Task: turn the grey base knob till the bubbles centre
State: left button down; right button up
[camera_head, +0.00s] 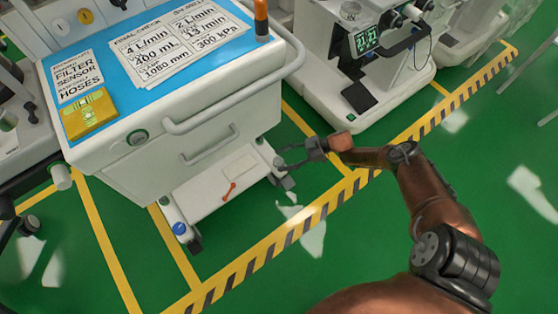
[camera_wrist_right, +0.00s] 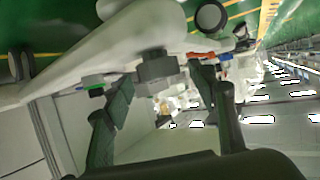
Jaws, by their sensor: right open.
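The grey base knob (camera_wrist_right: 157,68) shows in the right wrist view as a blocky grey piece on the cart's pale base. My right gripper (camera_head: 284,160) is open, reaching in from the right at the base's right corner. In the wrist view its dark fingers stand on either side of the knob; I cannot tell whether they touch it. In the head view the knob is small and hard to make out at the fingertips. A yellow level (camera_head: 88,113) with greenish vials lies on the cart's blue top; the bubbles are too small to read. My left gripper is not in view.
The white cart (camera_head: 190,120) has a front handle (camera_head: 205,112) above its low base platform (camera_head: 205,196), which carries an orange-red lever (camera_head: 229,191). A blue cap (camera_head: 180,228) sits at the base's front left corner. Green floor lies open beyond the striped line (camera_head: 270,247).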

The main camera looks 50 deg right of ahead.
jog(key=v, duration=1)
jog(key=shift+a, duration=0.1)
